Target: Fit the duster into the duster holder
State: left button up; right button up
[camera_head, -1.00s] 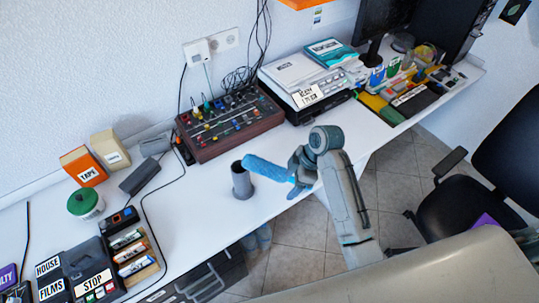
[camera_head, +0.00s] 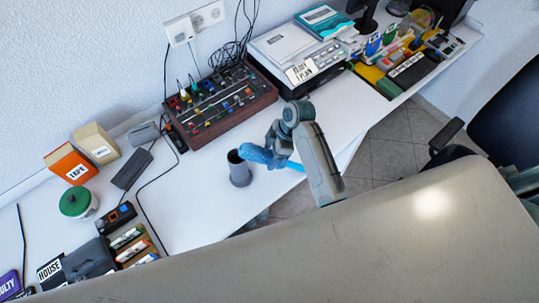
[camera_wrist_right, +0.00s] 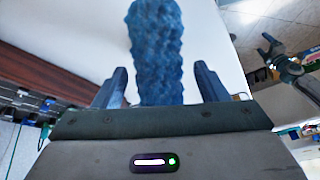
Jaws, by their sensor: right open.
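The blue duster (camera_head: 257,154) has its fluffy head beside the upper right of the grey cylindrical duster holder (camera_head: 239,175), which stands upright on the desk. The head overlaps the holder's rim in the picture; I cannot tell whether they touch. Its thin handle sticks out to the right, past my right gripper (camera_head: 274,151). In the right wrist view the fluffy duster (camera_wrist_right: 157,45) runs between the two spread fingers of my right gripper (camera_wrist_right: 160,84), with gaps on both sides. What appears to be my left gripper (camera_wrist_right: 275,58) shows small at the right there; its jaws are unclear.
The brown mixer (camera_head: 222,108) stands behind the holder, with the printer (camera_head: 303,60) to its right. A green-lidded jar (camera_head: 78,203) and boxes stand left. A black cable crosses the desk. White desk surface around the holder is clear.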

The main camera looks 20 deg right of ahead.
jog(key=p+x, duration=0.1)
jog(key=x, duration=0.2)
jog(key=shift+w+a+p, duration=0.1)
jog(key=shift+a+p, duration=0.15)
jog(key=shift+p, duration=0.05)
jog(key=shift+a+f, duration=0.15)
jog(key=shift+f, duration=0.35)
jog(key=c, duration=1.2)
jog(key=shift+r, duration=0.2)
jog(key=shift+r+b, duration=0.5)
jog(key=shift+s+r+b, duration=0.25)
jog(key=shift+r+b, duration=0.5)
jog(key=shift+r, duration=0.2)
jog(key=shift+s+d+r+b, duration=0.3)
jog(key=shift+s+d+b, duration=0.5)
jog(key=shift+s+d, duration=1)
jog(key=shift+s+d+r+b, duration=0.3)
jog(key=shift+s+d+b, duration=0.7)
jog(key=shift+s, duration=1.45)
jog(key=shift+s+d+r+b, duration=0.3)
jog(key=shift+s+d+b, duration=0.35)
jog(key=shift+s+d, duration=1.25)
